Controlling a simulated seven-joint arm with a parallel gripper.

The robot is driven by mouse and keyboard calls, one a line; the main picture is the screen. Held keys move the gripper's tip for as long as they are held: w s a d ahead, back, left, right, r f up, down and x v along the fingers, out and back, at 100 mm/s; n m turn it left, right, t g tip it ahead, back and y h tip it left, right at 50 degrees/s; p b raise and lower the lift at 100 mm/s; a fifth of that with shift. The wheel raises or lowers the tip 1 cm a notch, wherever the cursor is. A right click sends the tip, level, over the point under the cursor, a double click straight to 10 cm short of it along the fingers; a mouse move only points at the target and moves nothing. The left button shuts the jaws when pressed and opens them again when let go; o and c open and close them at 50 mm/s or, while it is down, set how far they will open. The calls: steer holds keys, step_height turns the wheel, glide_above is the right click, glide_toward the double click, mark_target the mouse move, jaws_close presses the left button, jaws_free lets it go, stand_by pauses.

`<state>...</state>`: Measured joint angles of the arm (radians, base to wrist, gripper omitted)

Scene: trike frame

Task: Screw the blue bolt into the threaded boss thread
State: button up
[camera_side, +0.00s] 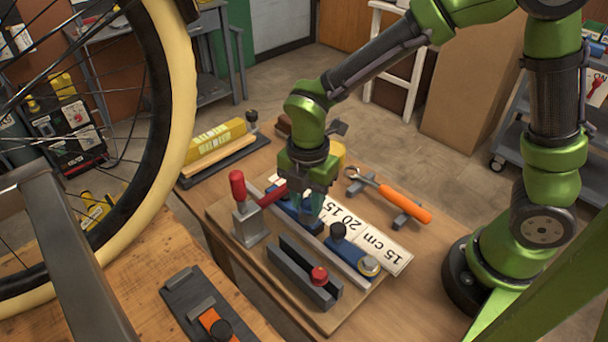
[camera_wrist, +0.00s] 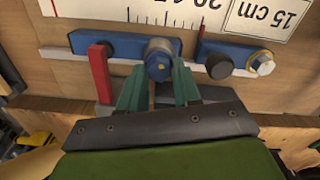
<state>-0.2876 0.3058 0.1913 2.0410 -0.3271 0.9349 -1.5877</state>
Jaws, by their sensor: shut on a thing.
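My gripper (camera_side: 313,213) points down over the board on the bench. In the wrist view its two green fingers (camera_wrist: 158,82) stand on either side of the blue bolt (camera_wrist: 158,58), shut on it. The bolt shows a round blue head with a small yellow mark. It is in front of a blue bar (camera_wrist: 120,46); I cannot tell how deep it sits. The threaded boss is not clearly visible and may be hidden under the bolt. In the side view the fingers cover the bolt.
A second blue block (camera_side: 350,253) with a black knob is close by on the right. A ruler plate (camera_side: 395,250) and orange-handled wrench (camera_side: 404,204) lie behind. A wheel (camera_side: 180,110) is at left.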

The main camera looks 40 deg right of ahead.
steer(key=shift+m, duration=0.9)
steer(key=shift+w+m, duration=0.1)
steer(key=shift+m, duration=0.7)
steer(key=o, duration=0.9)
steer(key=shift+c, duration=0.2)
steer(key=shift+n, duration=0.9)
steer(key=shift+n, duration=0.8)
